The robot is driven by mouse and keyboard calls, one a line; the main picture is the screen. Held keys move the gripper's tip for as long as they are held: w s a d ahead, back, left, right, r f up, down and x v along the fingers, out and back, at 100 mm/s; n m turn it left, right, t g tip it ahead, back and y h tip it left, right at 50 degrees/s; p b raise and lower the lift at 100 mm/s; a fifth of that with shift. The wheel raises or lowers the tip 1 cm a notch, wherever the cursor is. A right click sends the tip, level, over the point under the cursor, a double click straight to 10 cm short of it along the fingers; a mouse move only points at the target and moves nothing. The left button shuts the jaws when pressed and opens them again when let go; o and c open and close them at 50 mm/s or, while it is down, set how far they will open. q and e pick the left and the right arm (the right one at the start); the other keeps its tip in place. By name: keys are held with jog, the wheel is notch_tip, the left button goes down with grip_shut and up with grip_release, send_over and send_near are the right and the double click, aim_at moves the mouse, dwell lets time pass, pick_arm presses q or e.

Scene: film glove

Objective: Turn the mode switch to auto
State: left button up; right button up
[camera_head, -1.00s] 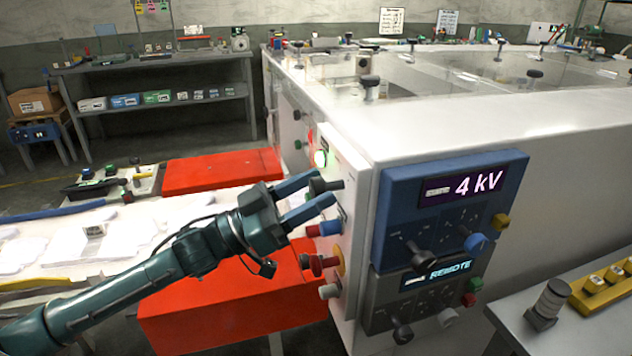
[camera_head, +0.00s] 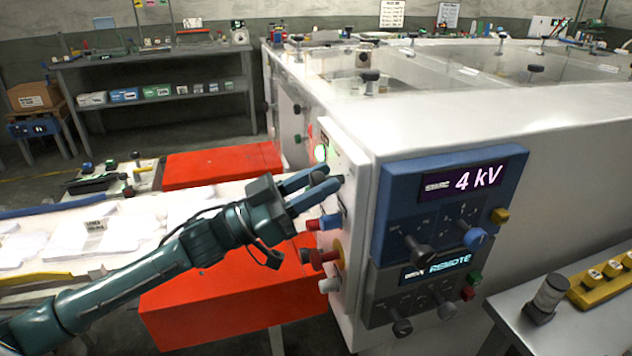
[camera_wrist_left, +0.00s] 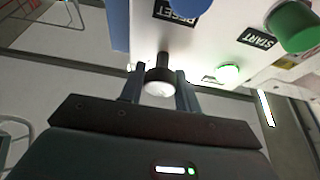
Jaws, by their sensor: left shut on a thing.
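A black switch knob (camera_head: 339,180) sticks out of the white side panel (camera_head: 352,207) of the big machine; the panel's lettering is unreadable in the head view. My left gripper (camera_head: 329,178) has its two fingers around this knob and is shut on it. In the left wrist view the knob (camera_wrist_left: 160,80), with its pale round end, sits between the fingers of the left gripper (camera_wrist_left: 160,76). I cannot read which position the knob points to. My right gripper is out of view.
The wrist view shows a green button (camera_wrist_left: 296,24) near START. Red boxes (camera_head: 235,300) stand below the arm. A blue control box (camera_head: 450,205) is on the adjoining face.

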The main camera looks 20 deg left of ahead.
pick_arm(q)
jog(key=shift+m+g, duration=0.4)
jog(key=shift+m, duration=0.2)
jog(key=m+g+h, duration=0.1)
jog(key=m+g, duration=0.1)
jog(key=m, duration=0.3)
jog(key=m+g, duration=0.1)
jog(key=m, duration=0.2)
jog(key=m+g, duration=0.2)
jog(key=m, duration=0.1)
jog(key=shift+m, duration=0.3)
jog(key=m+g, duration=0.2)
jog(key=m, duration=0.3)
jog(key=shift+y, duration=0.4)
jog(key=m+g+y, duration=0.1)
jog(key=m, duration=0.3)
jog(key=shift+m, duration=0.4)
jog(key=o, duration=0.9)
jog(key=shift+o, duration=0.2)
jog(key=shift+a, duration=0.1)
